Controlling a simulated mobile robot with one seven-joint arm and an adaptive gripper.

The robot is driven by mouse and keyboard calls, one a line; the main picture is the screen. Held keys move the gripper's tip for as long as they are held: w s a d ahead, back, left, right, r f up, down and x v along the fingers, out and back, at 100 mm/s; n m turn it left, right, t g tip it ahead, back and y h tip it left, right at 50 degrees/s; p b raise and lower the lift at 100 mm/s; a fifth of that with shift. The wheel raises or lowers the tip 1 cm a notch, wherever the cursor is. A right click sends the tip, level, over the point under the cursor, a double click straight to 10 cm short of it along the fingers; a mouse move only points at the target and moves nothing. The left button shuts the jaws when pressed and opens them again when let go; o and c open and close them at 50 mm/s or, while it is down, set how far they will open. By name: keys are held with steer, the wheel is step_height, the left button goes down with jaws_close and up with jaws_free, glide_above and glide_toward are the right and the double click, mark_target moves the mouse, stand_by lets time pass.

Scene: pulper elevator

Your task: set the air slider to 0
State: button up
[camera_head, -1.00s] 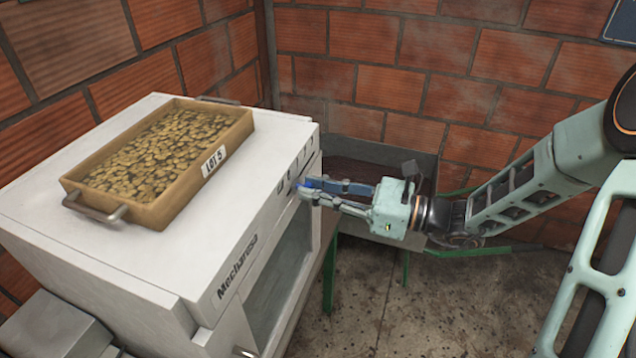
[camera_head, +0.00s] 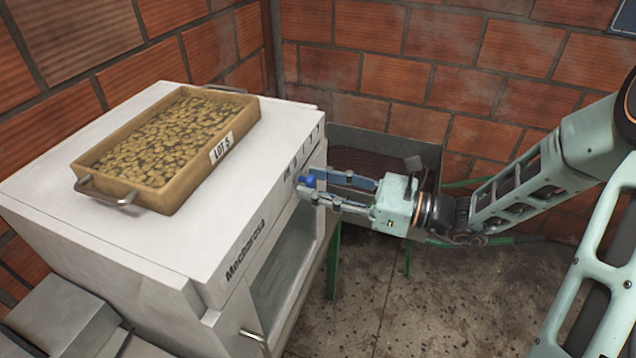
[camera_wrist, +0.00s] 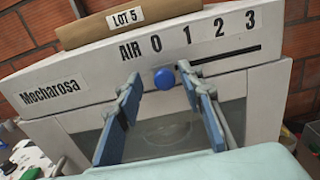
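The air slider's round blue knob (camera_wrist: 164,78) sits on the front of the white Mecharosa machine (camera_wrist: 80,82), below the "0" of the AIR scale (camera_wrist: 187,36). The dark slot (camera_wrist: 228,60) shows to the right of the knob, under 1 to 3. My gripper (camera_wrist: 158,80) is open, with one fingertip on each side of the knob and visible gaps between. In the head view, my gripper (camera_head: 309,186) reaches the machine's front from the right, and the blue knob (camera_head: 307,181) shows at its fingertips.
A tray of beans marked LOT 5 (camera_head: 119,190) stands on top of the machine. A glass door (camera_head: 283,270) with a handle lies below the slider. A metal bin (camera_head: 375,140) stands behind my gripper against the brick walls. Bare floor (camera_head: 350,310) lies at front right.

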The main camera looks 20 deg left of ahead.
steer(key=d, duration=1.2)
steer(key=shift+s, duration=0.45)
steer(key=shift+a, duration=0.1)
